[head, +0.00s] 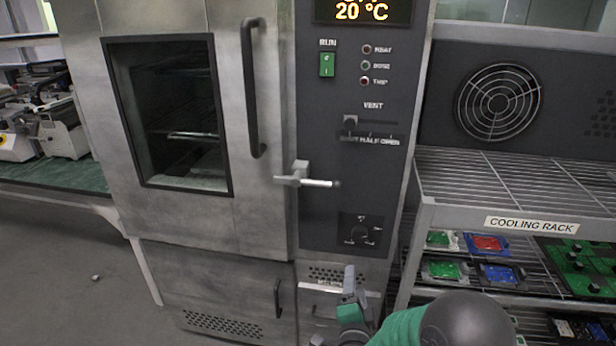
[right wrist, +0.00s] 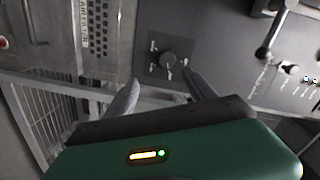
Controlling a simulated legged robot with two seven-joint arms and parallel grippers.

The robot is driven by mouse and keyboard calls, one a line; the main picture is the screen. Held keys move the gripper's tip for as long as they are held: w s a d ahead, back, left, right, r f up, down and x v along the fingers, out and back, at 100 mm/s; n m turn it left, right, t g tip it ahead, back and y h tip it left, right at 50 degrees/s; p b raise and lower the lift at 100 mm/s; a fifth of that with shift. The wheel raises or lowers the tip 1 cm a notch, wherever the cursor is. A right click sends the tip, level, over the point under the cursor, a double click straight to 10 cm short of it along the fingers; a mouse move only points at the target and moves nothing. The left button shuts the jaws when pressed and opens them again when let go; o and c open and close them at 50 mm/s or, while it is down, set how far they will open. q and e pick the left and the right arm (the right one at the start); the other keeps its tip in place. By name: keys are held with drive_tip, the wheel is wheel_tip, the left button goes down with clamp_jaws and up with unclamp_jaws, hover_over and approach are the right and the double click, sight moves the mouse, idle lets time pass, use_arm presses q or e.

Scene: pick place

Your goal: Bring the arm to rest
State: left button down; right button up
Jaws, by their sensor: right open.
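My right gripper (head: 350,290) shows at the bottom of the head view, low in front of the oven's lower panel. In the right wrist view its two fingers (right wrist: 165,95) are spread apart with nothing between them. The green and dark arm behind it is mine. The oven (head: 265,200) has its windowed door closed. Its latch handle (head: 305,180) sticks out to the right, above the gripper and apart from it. My left gripper is in neither view.
The control panel has a dial (head: 360,232), which also shows in the right wrist view (right wrist: 168,60), and a vent slider (head: 350,122). A cooling rack (head: 510,190) with several boards on its lower shelves stands close at the right. A bench (head: 60,165) is at the left. Floor at left is mostly clear.

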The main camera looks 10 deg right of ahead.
drive_tip(key=s+d+f+n+g+y, duration=0.15)
drive_tip(key=s+f+n+g, duration=0.25)
drive_tip(key=s+n+g, duration=0.65)
drive_tip(key=s+d+f+n+g+y, duration=0.1)
drive_tip(key=s+f+n+g+y, duration=0.4)
drive_tip(key=s, duration=1)
wheel_tip(320, 180, up, 23)
drive_tip(key=t+h+p, duration=0.1)
drive_tip(key=h+p, duration=0.1)
drive_tip(key=p, duration=2)
drive_tip(key=shift+w, duration=0.2)
drive_tip(key=shift+n+t, duration=0.25)
drive_tip(key=shift+c, duration=0.4)
